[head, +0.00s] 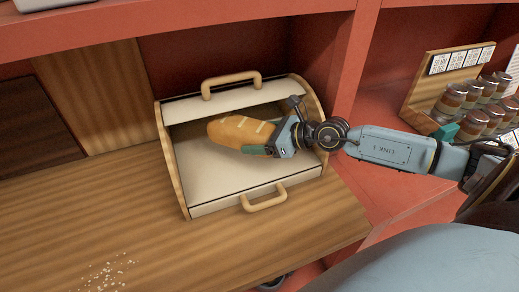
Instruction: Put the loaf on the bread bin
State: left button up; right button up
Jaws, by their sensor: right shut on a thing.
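The loaf (236,129) is golden brown with pale slashes. It lies lengthwise toward the left in my right gripper (268,137), which is shut on its right end. The bread bin (215,178) is cream with wooden sides and stands open on the wooden counter. The loaf is over the bin's opening; I cannot tell whether it touches the bin. The gripper and wrist hide part of the bin's right side. My left gripper is not in view.
A wooden handle (231,82) tops the bin and another handle (264,198) is at its front. A red upright (350,70) stands close to the right. A spice rack (440,85) with several jars is at right. Crumbs (107,272) lie on the counter, otherwise clear at left.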

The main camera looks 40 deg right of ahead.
jog(key=shift+f+b, duration=0.65)
jog(key=shift+f, duration=1)
jog(key=shift+f, duration=0.15)
jog(key=o, duration=1.3)
jog(key=shift+c, duration=0.2)
jog(key=b+v, duration=0.1)
jog(key=v, duration=0.2)
jog(key=shift+s+d, duration=0.25)
jog(key=shift+s, duration=0.1)
jog(key=shift+s+d+r+b, duration=0.1)
jog(key=shift+s+r+b, duration=0.1)
jog(key=shift+s, duration=0.1)
jog(key=shift+s+d+r+b, duration=0.1)
jog(key=shift+s+d+b, duration=0.1)
jog(key=shift+s, duration=0.1)
jog(key=shift+v, duration=1.1)
